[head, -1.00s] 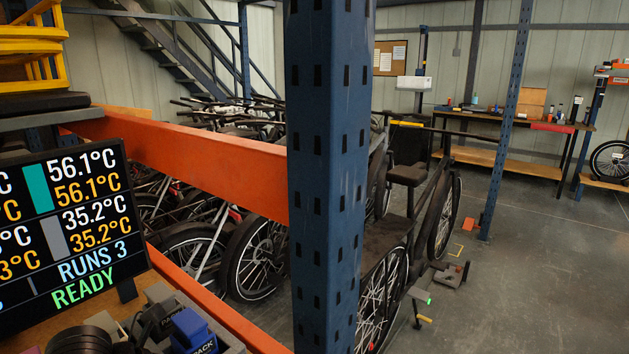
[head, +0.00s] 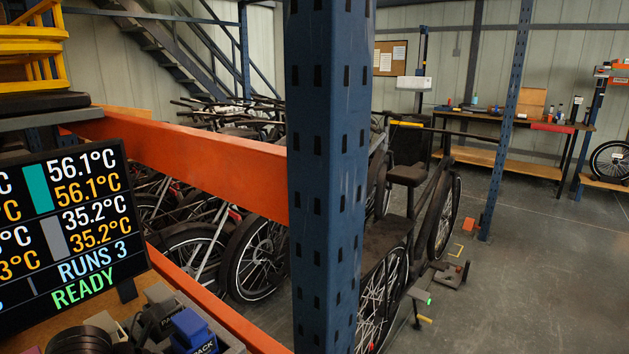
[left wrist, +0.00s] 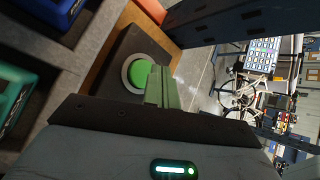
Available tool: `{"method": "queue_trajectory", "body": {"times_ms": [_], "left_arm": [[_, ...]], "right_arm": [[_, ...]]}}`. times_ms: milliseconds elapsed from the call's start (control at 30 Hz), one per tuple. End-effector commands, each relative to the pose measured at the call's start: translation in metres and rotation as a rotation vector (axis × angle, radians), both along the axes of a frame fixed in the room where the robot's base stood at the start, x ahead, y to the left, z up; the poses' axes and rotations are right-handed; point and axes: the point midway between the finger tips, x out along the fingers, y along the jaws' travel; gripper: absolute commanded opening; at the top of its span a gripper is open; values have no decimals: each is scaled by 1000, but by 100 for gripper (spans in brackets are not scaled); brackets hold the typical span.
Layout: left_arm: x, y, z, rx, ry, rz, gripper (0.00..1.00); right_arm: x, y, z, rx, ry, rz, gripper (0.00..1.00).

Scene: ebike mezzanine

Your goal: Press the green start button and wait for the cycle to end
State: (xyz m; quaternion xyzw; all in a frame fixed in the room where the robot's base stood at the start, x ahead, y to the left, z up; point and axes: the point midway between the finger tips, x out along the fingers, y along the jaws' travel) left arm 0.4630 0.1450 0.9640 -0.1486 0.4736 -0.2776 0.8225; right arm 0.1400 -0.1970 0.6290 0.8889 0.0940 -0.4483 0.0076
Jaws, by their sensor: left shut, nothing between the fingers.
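The green start button (left wrist: 140,73) shows in the left wrist view, round, inside a grey ring on a dark box (left wrist: 146,45). My left gripper (left wrist: 162,86) is shut and empty. Its fingers, tinted green, stand at the button's right edge in that view; I cannot tell whether they touch it. A display screen (head: 70,225) in the head view reads 56.1°C, 35.2°C, RUNS 3 and READY; its left part is cut off. The button and both grippers are out of the head view.
A blue rack post (head: 328,180) and orange beam (head: 190,160) stand close in front. A blue pack (head: 192,330) sits below the screen. Blue (left wrist: 50,12) and teal (left wrist: 14,95) blocks lie left in the wrist view. Bikes (head: 255,262) stand behind the beam.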

Motion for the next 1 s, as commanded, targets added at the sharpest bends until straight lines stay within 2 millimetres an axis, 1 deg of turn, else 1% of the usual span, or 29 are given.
{"method": "queue_trajectory", "body": {"times_ms": [167, 433, 1000], "left_arm": [[0, 0, -1, 0, 0, 0, 0], [0, 0, -9, 0, 1, 0, 0], [0, 0, -11, 0, 0, 0, 0]], "right_arm": [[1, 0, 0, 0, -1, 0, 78], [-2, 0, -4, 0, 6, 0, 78], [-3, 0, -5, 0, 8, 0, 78]]}}
